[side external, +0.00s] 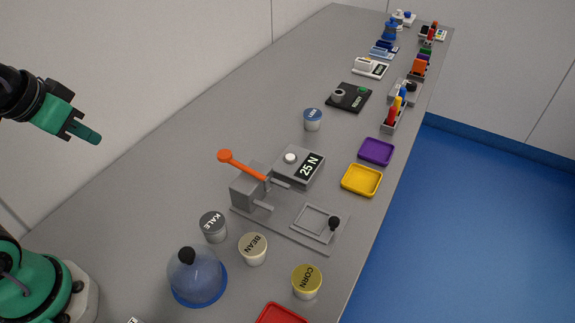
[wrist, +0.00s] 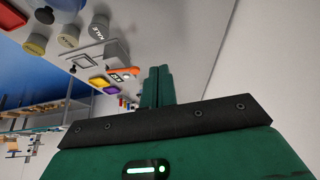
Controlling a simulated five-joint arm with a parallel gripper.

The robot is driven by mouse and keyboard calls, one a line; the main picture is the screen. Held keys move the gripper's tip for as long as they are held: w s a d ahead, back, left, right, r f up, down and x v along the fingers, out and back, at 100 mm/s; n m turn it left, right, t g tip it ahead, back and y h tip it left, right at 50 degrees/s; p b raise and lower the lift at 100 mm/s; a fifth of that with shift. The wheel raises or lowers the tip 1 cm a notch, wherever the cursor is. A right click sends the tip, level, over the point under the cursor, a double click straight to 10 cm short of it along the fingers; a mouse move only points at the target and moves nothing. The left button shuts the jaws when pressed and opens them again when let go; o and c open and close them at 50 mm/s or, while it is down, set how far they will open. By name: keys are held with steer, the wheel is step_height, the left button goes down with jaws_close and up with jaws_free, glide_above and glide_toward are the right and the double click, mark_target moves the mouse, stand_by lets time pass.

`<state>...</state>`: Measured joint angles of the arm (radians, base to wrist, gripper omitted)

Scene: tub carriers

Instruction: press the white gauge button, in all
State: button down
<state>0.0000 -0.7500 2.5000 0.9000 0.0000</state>
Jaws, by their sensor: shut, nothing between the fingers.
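The white gauge button (side external: 291,158) is a small round knob on top of a grey gauge box (side external: 311,181) with a black display reading "25 N". The box stands beside a grey press with an orange lever (side external: 243,166), near the middle of the bench in the side view. My gripper (side external: 97,139) is shut and empty, raised in the air at the left, well apart from the gauge. In the wrist view its closed green fingers (wrist: 157,72) point up the picture, and the gauge display (wrist: 122,76) shows small to their left. The button is too small to make out there.
Tubs labelled KALE (side external: 213,227), BEAN (side external: 253,249) and CORN (side external: 307,281) and a clear dome (side external: 198,278) stand in front of the press. The bench's left side is clear.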

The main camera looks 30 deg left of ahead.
steer(key=shift+w, duration=0.1)
steer(key=m+t+h, duration=0.3)
steer(key=m, duration=1.1)
glide_above(286, 158)
step_height(286, 158, down, 11)
steer(key=shift+f, duration=0.1)
steer(key=shift+f, duration=4.2)
